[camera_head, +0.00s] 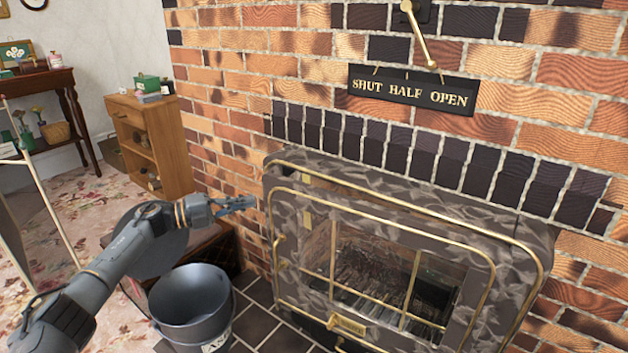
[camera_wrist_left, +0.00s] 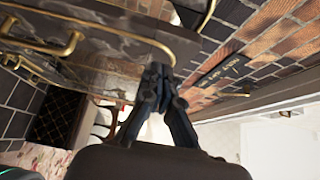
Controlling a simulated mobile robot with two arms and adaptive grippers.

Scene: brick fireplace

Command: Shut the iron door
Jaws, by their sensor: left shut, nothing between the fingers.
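The iron door (camera_head: 290,240) is a grey leaf-patterned panel with brass trim and glass panes, set in the brick fireplace. It looks flush or nearly so in its surround; I cannot tell if a gap is left. A brass handle (camera_head: 345,325) sits at its lower edge. My left gripper (camera_head: 250,203) is shut and empty, just left of the door's upper left side. In the left wrist view, my gripper tips (camera_wrist_left: 157,75) are close to the brass-trimmed patterned metal (camera_wrist_left: 110,45); contact cannot be told. My right gripper is not in view.
A grey bucket (camera_head: 190,300) stands below my left arm, left of the fireplace. A "SHUT HALF OPEN" plate (camera_head: 413,88) hangs above, with a brass lever (camera_head: 418,35) over it. A wooden cabinet (camera_head: 155,140) and a dark side table (camera_head: 45,80) stand at the back left.

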